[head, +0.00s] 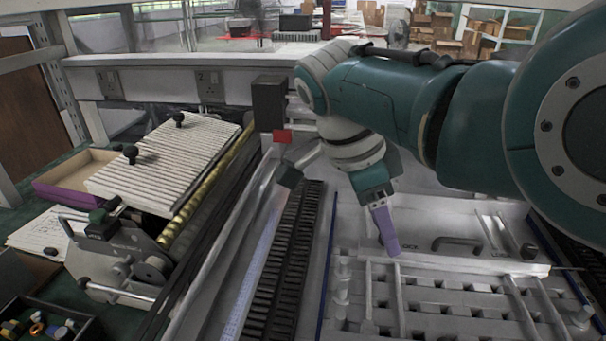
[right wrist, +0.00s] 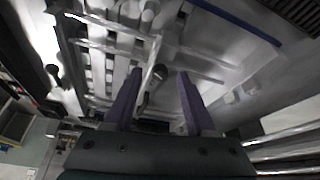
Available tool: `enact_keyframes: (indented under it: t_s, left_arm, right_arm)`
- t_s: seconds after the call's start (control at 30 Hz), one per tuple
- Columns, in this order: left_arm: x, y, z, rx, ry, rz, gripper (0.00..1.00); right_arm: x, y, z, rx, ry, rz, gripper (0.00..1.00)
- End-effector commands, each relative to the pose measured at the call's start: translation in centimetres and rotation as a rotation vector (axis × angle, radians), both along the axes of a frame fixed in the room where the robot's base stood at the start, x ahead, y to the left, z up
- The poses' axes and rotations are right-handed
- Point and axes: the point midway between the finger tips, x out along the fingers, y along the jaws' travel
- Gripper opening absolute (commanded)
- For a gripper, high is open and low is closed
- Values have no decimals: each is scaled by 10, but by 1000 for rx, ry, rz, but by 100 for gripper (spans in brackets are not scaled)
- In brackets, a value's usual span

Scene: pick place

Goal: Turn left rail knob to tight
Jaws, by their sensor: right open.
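My right gripper (head: 385,232) reaches down from the upper right on its teal arm. Its purple fingers are over the back left of the grey slotted fixture, beside the lettered panel (head: 480,256). In the right wrist view the two purple fingers (right wrist: 158,102) stand apart. A pale bar-like part with a dark end (right wrist: 152,78) shows between them; I cannot tell whether they touch it. A small dark knob (head: 528,251) sits at the right end of the panel. The left rail knob is not clearly identifiable; the gripper may hide it. My left gripper is not in view.
A dark bar handle (head: 457,243) sits on the panel. Upright pale posts (head: 342,285) line the fixture's left side. A black toothed rail (head: 286,265) runs further left. A ribbed plate (head: 165,160) with black knobs stands at the left, above a parts bin (head: 40,325).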

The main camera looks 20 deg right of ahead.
Motion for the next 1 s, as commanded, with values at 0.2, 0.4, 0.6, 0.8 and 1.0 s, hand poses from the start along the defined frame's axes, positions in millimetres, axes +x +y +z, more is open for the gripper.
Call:
enact_keyframes:
  t_s: [0.2,0.4,0.6,0.8,1.0]
  left_arm:
    - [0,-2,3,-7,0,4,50]
    - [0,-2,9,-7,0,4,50]
    - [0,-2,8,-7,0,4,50]
    - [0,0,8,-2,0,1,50]
    - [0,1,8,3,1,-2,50]
  right_arm:
    - [2,4,10,0,-3,1,56]
    - [6,18,46,2,-4,2,56]
    - [10,31,78,2,-4,1,56]
    - [11,36,91,0,0,0,56]
    - [11,36,92,0,0,0,56]
